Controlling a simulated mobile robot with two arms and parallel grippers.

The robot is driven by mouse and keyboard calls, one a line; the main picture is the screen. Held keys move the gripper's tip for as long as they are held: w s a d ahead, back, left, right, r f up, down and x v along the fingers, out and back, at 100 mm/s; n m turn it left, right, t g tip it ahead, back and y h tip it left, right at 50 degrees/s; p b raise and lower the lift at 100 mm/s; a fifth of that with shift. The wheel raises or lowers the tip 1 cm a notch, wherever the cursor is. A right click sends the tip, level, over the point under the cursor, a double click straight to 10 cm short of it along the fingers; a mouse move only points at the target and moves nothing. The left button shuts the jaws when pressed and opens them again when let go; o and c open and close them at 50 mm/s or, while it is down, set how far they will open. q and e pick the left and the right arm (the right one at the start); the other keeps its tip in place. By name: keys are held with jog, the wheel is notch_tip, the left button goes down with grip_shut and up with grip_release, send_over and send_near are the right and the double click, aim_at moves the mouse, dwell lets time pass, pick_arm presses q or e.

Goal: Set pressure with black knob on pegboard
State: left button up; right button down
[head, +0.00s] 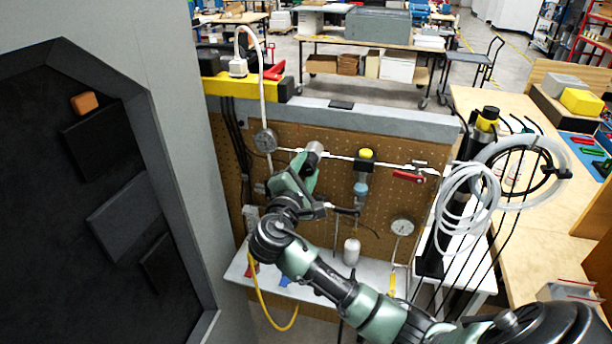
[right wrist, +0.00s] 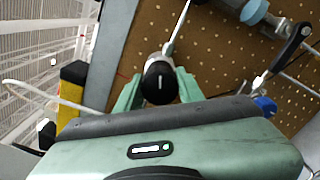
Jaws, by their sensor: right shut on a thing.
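The brown pegboard (head: 335,215) stands upright ahead of me, with a white pipe run across its upper part. The black knob (right wrist: 160,82) shows end-on in the right wrist view, with a short white mark on its face. My right gripper (right wrist: 158,92) has one finger on each side of the knob and is shut on it. In the head view the right gripper (head: 304,168) is at the upper left of the pegboard, just below a grey cylindrical fitting (head: 315,148); the hand hides most of the knob there. My left gripper is not in view.
A round gauge (head: 265,140) sits left of the gripper, another gauge (head: 402,227) lower right. A yellow-topped filter unit (head: 364,172) and a red-handled valve (head: 408,176) are to the right. Coiled white tubing (head: 468,205) hangs at the board's right end. A grey cabinet wall (head: 180,120) stands close left.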

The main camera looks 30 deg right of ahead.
jog(key=m+b, duration=0.4)
jog(key=shift+f+m, duration=0.3)
jog(key=shift+f, duration=0.05)
jog(key=m+b, duration=0.6)
jog(key=m, duration=0.1)
jog(key=shift+b, duration=0.35)
jog(key=m+b, duration=0.3)
jog(key=m, duration=0.1)
jog(key=shift+r+m+b, duration=0.15)
jog(key=shift+m+b, duration=0.7)
jog(key=shift+m, duration=0.25)
jog(key=c, duration=0.9)
grip_release()
jog(key=shift+r, duration=0.1)
